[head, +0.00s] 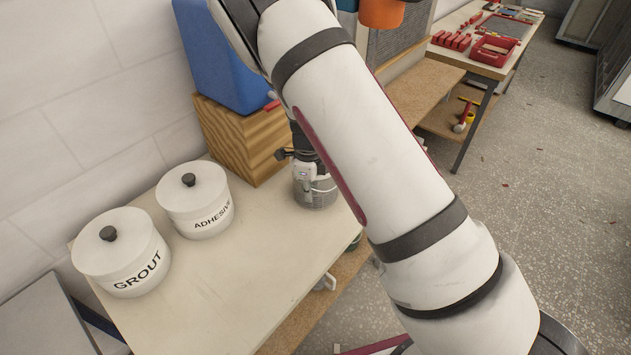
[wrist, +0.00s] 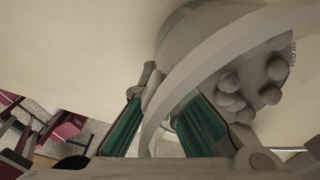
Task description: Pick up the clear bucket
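The clear bucket (head: 318,197) stands on the pale table near its right edge and looks greyish, partly hidden behind my arm. In the wrist view, its curved pale rim (wrist: 215,48) sweeps across the picture, with several round grey lumps inside. My gripper (wrist: 162,90) has two green-padded fingers pointing down at the rim. The rim passes between them, with one finger outside the bucket and the other inside, partly covered by the rim. A gap shows beside the left finger, and I see no firm grip. In the head view, the fingertips are not clear.
White lidded pots marked GROUT (head: 125,255) and ADHESIVE (head: 195,203) stand left on the table (head: 235,285). A wooden block (head: 240,140) and a blue case (head: 220,60) are behind. A bench (head: 490,55) with red items stands farther back. Open floor lies right.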

